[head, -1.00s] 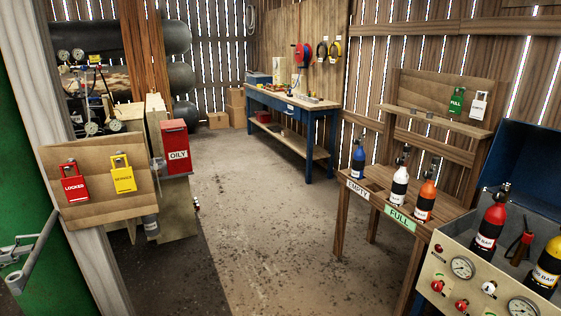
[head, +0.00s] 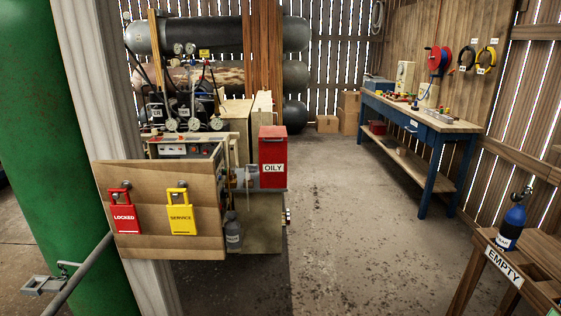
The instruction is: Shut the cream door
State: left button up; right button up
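I cannot tell for certain which surface is the cream door. Upright cream panels (head: 237,118) stand behind the red OILY bin, beside the compressor machinery (head: 183,105). One of them is seen nearly edge-on, and the bin hides its lower part. A small cream box (head: 405,76) also stands at the back of the blue workbench; whether it has a door, open or shut, is too small to tell. Neither of my grippers is in view.
A wooden board (head: 150,230) with red and yellow padlocks stands near left, by a pale post (head: 92,110). The red OILY bin (head: 272,150) is behind it. The blue workbench (head: 425,135) and EMPTY rack (head: 535,255) are right. Floor (head: 350,220) between is clear.

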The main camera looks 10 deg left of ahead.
aim_at(220, 195)
jog(key=i+u, duration=0.4)
jog(key=i+l+u, duration=0.15)
jog(key=i+u, duration=0.25)
jog(key=i, duration=0.1)
